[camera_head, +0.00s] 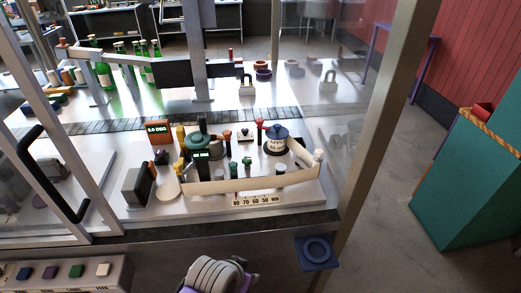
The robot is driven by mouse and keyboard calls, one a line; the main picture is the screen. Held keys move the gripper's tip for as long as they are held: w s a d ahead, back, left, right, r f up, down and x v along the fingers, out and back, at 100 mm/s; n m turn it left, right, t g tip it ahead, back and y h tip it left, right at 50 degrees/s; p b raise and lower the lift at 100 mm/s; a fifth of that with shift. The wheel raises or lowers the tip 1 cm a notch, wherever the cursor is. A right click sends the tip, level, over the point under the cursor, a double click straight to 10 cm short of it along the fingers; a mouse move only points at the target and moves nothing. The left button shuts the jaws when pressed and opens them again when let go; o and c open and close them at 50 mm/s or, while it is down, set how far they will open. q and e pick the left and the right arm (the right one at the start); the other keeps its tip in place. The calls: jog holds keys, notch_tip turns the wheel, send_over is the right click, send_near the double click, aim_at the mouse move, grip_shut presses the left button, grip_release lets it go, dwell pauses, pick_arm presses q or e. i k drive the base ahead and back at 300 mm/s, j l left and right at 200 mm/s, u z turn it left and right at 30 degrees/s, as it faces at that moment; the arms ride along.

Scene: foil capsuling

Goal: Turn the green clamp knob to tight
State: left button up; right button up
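Behind the cream curved guard on the machine deck (136,218), a small dark green knob (247,161) stands near the middle. A green post (233,170) stands just left of it. Both are small, and I cannot tell which is the clamp knob or read its setting. A larger dark green-topped round unit (203,143) with a small dark display is to their left. Neither of my grippers shows clearly. A white ribbed part with purple trim at the bottom edge seems to be mine; no fingertips are seen.
The cream guard (250,184) crosses the front of the deck above a numbered scale (257,199). A blue-topped pot (277,138) stands right of the knob. A glass door with a black handle (52,172) is at left. Green bottles (103,75) stand behind. A button panel (62,272) is at lower left.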

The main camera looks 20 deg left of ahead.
aim_at(246, 161)
jog(key=i+l+u, duration=0.15)
jog(key=u, duration=0.3)
jog(key=i+l+u, duration=0.15)
jog(key=u, duration=0.3)
